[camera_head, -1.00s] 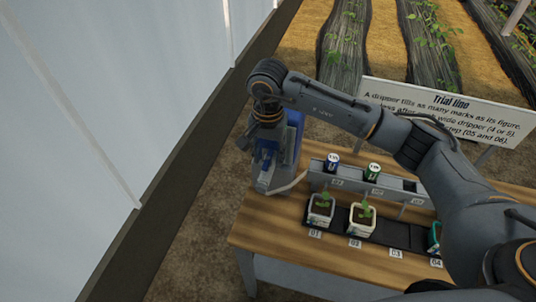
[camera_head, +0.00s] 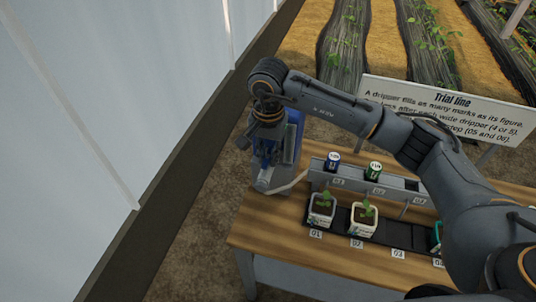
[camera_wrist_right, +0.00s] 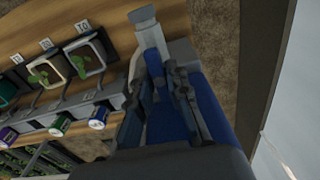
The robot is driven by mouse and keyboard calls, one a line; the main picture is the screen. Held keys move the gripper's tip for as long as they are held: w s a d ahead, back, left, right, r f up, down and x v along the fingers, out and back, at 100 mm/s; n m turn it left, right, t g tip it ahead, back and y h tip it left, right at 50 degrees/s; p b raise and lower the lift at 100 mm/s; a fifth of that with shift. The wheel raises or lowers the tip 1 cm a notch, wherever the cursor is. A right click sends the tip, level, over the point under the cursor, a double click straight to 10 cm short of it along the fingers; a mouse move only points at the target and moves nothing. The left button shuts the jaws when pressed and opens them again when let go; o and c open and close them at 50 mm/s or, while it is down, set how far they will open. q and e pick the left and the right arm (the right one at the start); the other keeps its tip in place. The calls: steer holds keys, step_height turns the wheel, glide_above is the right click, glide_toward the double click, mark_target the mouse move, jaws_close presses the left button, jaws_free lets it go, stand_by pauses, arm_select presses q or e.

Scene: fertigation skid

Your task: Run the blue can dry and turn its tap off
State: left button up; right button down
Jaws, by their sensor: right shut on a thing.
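The blue can (camera_head: 293,138) stands at the left end of the wooden table; its blue body also shows in the wrist view (camera_wrist_right: 213,108). My right gripper (camera_head: 266,157) points down at the can's near side. In the wrist view its fingers (camera_wrist_right: 159,104) are shut around a blue part in front of the can. My own fingers hide most of that part, so I cannot tell the tap's position. The liquid level in the can does not show. My left gripper is out of view.
A grey rail (camera_head: 350,182) holds a blue dripper (camera_head: 332,162) and a green dripper (camera_head: 374,171). Potted seedlings (camera_head: 322,208) stand on a black strip before it. A pale hose (camera_head: 287,187) runs towards the rail. A sign (camera_head: 450,110) stands behind, and a pale wall rises at left.

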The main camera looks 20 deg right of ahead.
steer(key=shift+s+a+f+m+b, duration=0.1)
steer(key=shift+s+f+m+b, duration=0.1)
steer(key=shift+f+m, duration=0.3)
steer(key=shift+s+a+f+m+b, duration=0.15)
steer(key=shift+f+m, duration=0.2)
steer(key=shift+m, duration=0.25)
steer(key=m, duration=0.3)
steer(key=shift+s+m, duration=0.1)
steer(key=shift+m, duration=0.3)
steer(key=m, duration=0.2)
steer(key=m+b, duration=0.1)
steer(key=m, duration=0.1)
steer(key=shift+w+d, duration=0.15)
steer(key=shift+w, duration=0.05)
steer(key=m, duration=0.9)
steer(key=c, duration=1.2)
jaws_free()
steer(key=shift+r, duration=0.1)
steer(key=shift+w+r, duration=0.1)
steer(key=shift+w, duration=0.05)
